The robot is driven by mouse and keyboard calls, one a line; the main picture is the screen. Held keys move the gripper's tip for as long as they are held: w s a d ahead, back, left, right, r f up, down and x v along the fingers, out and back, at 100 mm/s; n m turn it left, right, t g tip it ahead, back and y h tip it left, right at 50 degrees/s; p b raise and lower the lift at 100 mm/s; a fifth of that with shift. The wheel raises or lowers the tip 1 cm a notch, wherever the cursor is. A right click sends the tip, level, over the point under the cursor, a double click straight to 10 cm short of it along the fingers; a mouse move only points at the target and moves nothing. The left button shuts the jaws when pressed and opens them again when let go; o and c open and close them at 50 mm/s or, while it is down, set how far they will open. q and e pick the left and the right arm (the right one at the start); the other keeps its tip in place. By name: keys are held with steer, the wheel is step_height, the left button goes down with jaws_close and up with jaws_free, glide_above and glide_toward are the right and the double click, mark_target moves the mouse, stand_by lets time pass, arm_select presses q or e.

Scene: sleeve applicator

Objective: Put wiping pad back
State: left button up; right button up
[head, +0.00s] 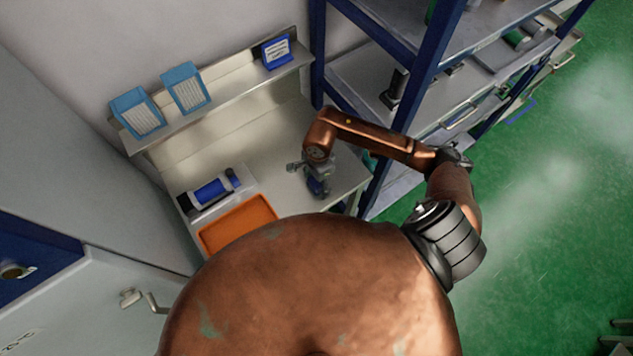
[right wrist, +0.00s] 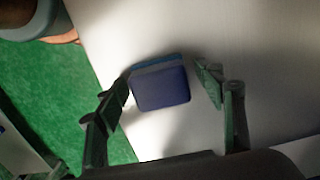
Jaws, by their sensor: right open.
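The wiping pad (right wrist: 161,89) is a dark blue block with a lighter blue edge, lying on the pale table top in the right wrist view. In the head view the pad (head: 318,187) is a small blue patch near the table's right side, partly covered by my right gripper (head: 309,170). In the right wrist view my right gripper (right wrist: 164,76) is open, with one finger on each side of the pad. The left finger is close to it and a gap shows at the right finger; contact is unclear. My left gripper is out of view.
An orange tray (head: 237,221) and a blue roller (head: 212,191) on a grey base are at the table's left. A back ledge holds two light blue boxes (head: 186,89) and a smaller dark blue holder (head: 276,52). A blue-framed rack (head: 425,85) stands close on the right.

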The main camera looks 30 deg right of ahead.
steer(key=shift+r, duration=0.35)
step_height(320, 180, up, 7)
steer(key=p, duration=0.3)
steer(key=shift+d+p, duration=0.1)
steer(key=shift+p, duration=0.25)
steer(key=shift+c, duration=0.3)
stand_by(0.5)
